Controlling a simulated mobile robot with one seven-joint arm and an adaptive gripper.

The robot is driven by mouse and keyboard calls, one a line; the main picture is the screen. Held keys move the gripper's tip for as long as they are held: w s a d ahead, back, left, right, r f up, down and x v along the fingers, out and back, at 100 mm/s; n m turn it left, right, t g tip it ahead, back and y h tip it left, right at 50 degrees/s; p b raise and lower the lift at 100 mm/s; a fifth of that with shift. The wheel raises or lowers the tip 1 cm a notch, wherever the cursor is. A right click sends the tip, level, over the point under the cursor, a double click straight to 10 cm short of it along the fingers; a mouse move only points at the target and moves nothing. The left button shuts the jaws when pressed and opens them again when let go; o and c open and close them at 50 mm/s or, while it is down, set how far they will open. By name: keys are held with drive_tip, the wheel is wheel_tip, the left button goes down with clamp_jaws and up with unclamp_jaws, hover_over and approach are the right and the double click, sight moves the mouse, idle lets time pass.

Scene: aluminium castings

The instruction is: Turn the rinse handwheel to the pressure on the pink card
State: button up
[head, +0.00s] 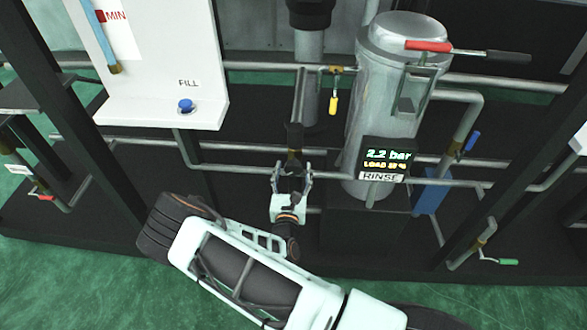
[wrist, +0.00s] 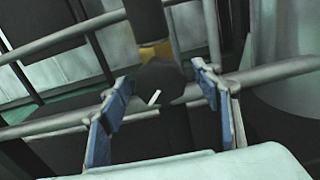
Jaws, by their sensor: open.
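The rinse handwheel (wrist: 165,78) is a dark knob with a white mark, below a brass collar on a dark stem in the wrist view. My gripper (wrist: 162,82) is open, with one blue-padded finger on each side of the wheel. In the head view my gripper (head: 292,178) reaches up to the dark handwheel (head: 292,170), partly hidden between the fingers. I cannot tell whether the pads touch it. The display (head: 387,157) right of it reads 2.2 bar, with a smaller load line and a RINSE label (head: 383,177) below. No pink card shows.
Grey pipes (head: 245,170) run across at wheel height. A metal tank (head: 390,100) with a red-handled lever (head: 428,46) stands behind the display. A white panel (head: 165,60) with a blue FILL button (head: 185,105) is at left. A yellow lever (head: 334,104) hangs above right.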

drive_tip(key=shift+w, duration=0.6)
drive_tip(key=c, duration=1.2)
